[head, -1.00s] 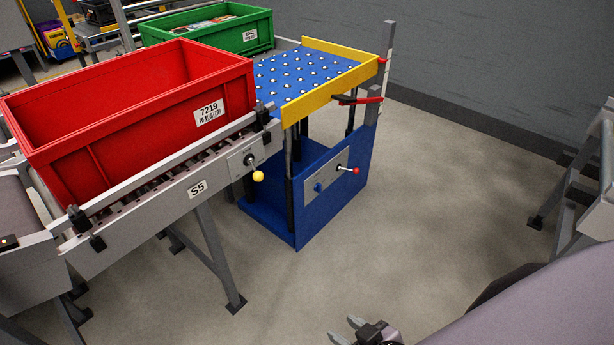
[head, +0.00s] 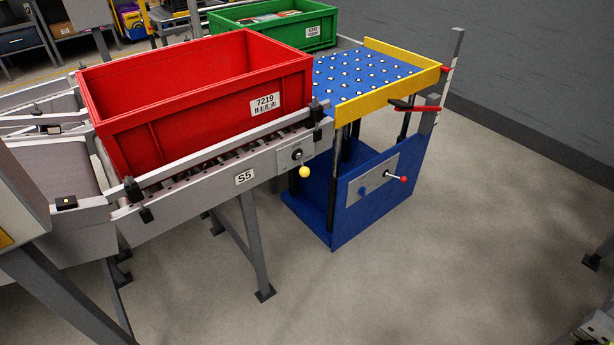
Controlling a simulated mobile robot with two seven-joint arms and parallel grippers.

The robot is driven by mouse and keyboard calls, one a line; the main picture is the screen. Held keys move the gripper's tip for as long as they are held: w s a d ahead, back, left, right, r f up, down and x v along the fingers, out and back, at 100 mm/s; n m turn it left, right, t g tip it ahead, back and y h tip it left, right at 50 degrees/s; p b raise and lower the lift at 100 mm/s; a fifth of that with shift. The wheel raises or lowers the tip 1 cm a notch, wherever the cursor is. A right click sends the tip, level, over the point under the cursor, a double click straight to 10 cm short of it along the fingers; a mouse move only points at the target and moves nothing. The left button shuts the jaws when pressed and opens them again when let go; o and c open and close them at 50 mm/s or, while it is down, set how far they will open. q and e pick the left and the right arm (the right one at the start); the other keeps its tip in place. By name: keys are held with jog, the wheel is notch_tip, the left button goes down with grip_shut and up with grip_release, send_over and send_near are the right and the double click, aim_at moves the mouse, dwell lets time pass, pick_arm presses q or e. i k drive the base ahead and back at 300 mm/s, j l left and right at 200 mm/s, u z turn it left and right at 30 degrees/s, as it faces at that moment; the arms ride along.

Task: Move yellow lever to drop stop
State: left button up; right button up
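The yellow lever (head: 304,172) is a short rod with a round yellow knob. It hangs down and slightly right from its pivot on a light plate on the side of the grey roller conveyor marked S5 (head: 217,188). A black fitting (head: 318,108) stands on the conveyor rail above the plate, near its right end. I cannot tell from this view whether the stop itself is up or down. A red crate labelled 7219 (head: 265,104) sits on the rollers.
A blue lift table (head: 340,225) with a ball-studded top and yellow edges (head: 390,103) stands beside the conveyor's right end. It has its own red-knobbed lever (head: 403,179). A green crate (head: 270,35) is behind. The floor in front (head: 420,270) is clear.

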aim_at(304, 171)
jog(key=i+l+z, duration=0.4)
jog(key=i+l, duration=0.4)
jog(key=l, duration=0.15)
